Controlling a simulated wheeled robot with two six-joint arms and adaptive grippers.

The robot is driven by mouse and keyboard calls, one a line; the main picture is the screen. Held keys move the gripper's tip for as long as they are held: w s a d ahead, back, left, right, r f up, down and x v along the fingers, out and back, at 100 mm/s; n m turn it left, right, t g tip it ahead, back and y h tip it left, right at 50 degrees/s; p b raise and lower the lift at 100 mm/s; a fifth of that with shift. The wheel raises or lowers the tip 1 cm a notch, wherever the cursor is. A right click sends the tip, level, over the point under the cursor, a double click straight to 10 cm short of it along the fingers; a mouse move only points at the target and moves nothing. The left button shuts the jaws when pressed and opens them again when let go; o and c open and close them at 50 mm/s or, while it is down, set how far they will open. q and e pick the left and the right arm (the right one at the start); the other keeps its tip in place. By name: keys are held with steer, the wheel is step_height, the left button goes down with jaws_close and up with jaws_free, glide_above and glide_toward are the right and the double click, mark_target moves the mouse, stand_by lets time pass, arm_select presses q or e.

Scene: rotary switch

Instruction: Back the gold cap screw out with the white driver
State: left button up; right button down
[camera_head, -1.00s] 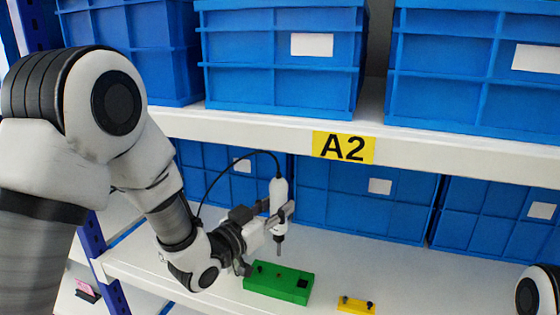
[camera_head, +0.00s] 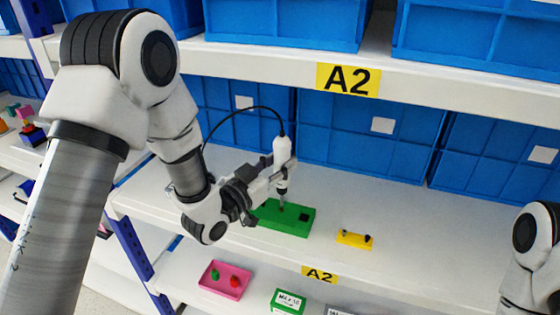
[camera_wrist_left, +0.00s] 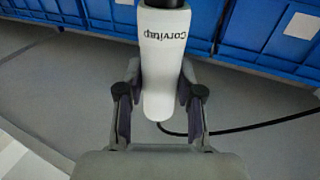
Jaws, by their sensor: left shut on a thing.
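The white driver (camera_head: 281,152) stands upright in my left gripper (camera_head: 281,174), its bit pointing down over the green block (camera_head: 290,222). In the left wrist view the white driver (camera_wrist_left: 165,60) lies between the two fingers of my left gripper (camera_wrist_left: 160,95), which are shut on it. The bit tip is at or just above the top of the green block; I cannot tell if it touches. A gold cap screw cannot be made out. Dark spots and a black square show on the green block. My right gripper is out of view; only part of my right arm shows.
A yellow block (camera_head: 354,239) with dark pegs sits to the right of the green block on the white shelf (camera_head: 400,225). Blue bins (camera_head: 350,140) stand behind. A pink tray (camera_head: 224,280) and a green box (camera_head: 288,301) are on the shelf below. A black cable (camera_head: 235,114) loops from the driver.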

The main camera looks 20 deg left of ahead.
arm_select(q)
steer(key=shift+r, duration=0.1)
jaws_close()
steer(key=shift+f+b, duration=0.6)
steer(key=shift+f, duration=0.05)
steer(key=shift+s, duration=0.1)
stand_by(1.7)
steer(key=shift+r, duration=0.15)
stand_by(1.6)
steer(key=shift+w+d+f+b, duration=0.25)
steer(key=shift+f+b, duration=0.05)
steer(key=shift+b, duration=0.7)
stand_by(2.3)
